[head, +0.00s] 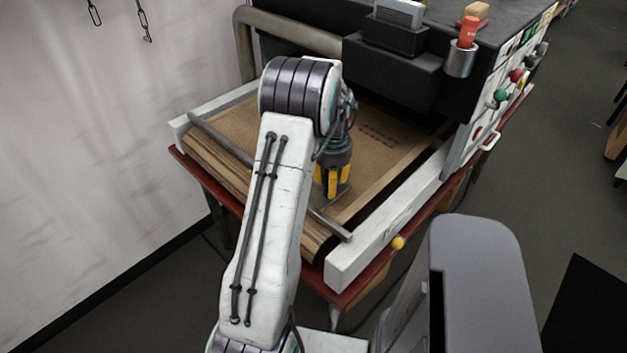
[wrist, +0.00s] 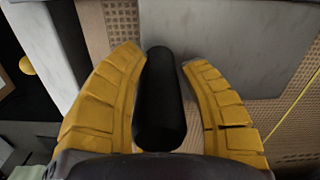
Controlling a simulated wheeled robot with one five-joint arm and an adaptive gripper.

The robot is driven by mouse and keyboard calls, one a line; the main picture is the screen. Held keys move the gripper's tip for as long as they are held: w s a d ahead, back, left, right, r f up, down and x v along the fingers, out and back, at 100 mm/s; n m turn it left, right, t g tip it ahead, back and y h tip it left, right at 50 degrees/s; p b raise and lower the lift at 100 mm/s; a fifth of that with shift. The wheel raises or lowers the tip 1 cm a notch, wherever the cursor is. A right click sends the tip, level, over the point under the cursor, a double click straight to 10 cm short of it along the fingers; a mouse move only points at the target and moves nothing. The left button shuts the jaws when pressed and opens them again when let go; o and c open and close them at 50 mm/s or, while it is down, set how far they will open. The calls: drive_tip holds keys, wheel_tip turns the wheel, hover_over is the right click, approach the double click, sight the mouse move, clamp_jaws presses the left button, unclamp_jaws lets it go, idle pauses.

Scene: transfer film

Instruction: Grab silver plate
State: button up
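A smooth silver-grey plate (wrist: 245,45) lies flat on the tan perforated belt, seen in the wrist view just beyond my fingertips. A black cylinder (wrist: 160,100), which looks like a handle, shows between my two yellow fingers. My gripper (wrist: 163,55) is open, with a finger on each side of the cylinder and narrow gaps at the tips. In the head view my gripper (head: 333,188) points down at the front part of the belt. There my gripper and arm hide most of the plate.
The belt (head: 385,130) runs into a dark machine housing (head: 395,75) at the back. A white side rail (head: 385,230) borders it on the right, with a yellow knob (head: 397,243) below. A metal bar (head: 215,135) crosses the front. A wall stands at the left.

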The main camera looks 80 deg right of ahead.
clamp_jaws()
drive_tip(key=shift+r, duration=0.15)
idle(0.4)
drive_tip(key=shift+d+r, duration=0.15)
drive_tip(key=shift+r, duration=0.35)
wheel_tip(320, 180, up, 3)
drive_tip(key=shift+s+d+r+b, duration=0.1)
drive_tip(key=shift+d+b, duration=0.05)
drive_tip(key=shift+b, duration=0.15)
drive_tip(key=s+d+r+p, duration=0.3)
drive_tip(key=d+r, duration=0.3)
drive_tip(key=d, duration=0.4)
drive_tip(key=shift+s+r, duration=0.2)
drive_tip(key=shift+s, duration=0.4)
